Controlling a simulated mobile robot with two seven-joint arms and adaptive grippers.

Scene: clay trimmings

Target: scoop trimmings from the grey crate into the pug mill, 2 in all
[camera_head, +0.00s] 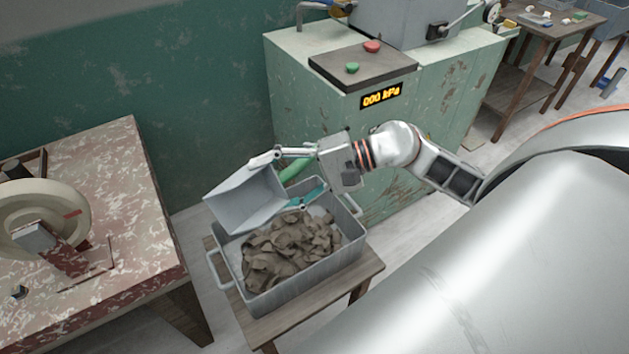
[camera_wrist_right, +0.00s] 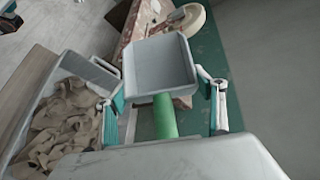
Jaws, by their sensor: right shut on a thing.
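The grey crate (camera_head: 297,287) stands on a low wooden table and holds a heap of brown clay trimmings (camera_head: 290,247); both also show at the left of the right wrist view. My right gripper (camera_head: 292,172) is shut on the green handle of a grey scoop (camera_head: 246,200), above the crate's back left part. In the right wrist view the scoop's pan (camera_wrist_right: 160,65) looks empty, and its green handle (camera_wrist_right: 165,116) lies between the fingers. The pug mill (camera_head: 400,18) stands on the green cabinet at the back, partly cut off by the frame edge. My left gripper is not in view.
The green cabinet (camera_head: 440,100) has a panel with a red button (camera_head: 372,46), a green button (camera_head: 352,68) and a display reading 000 kPa (camera_head: 381,96). A worn red table (camera_head: 120,200) with a wheel stands at the left. Another table (camera_head: 545,40) is at the back right.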

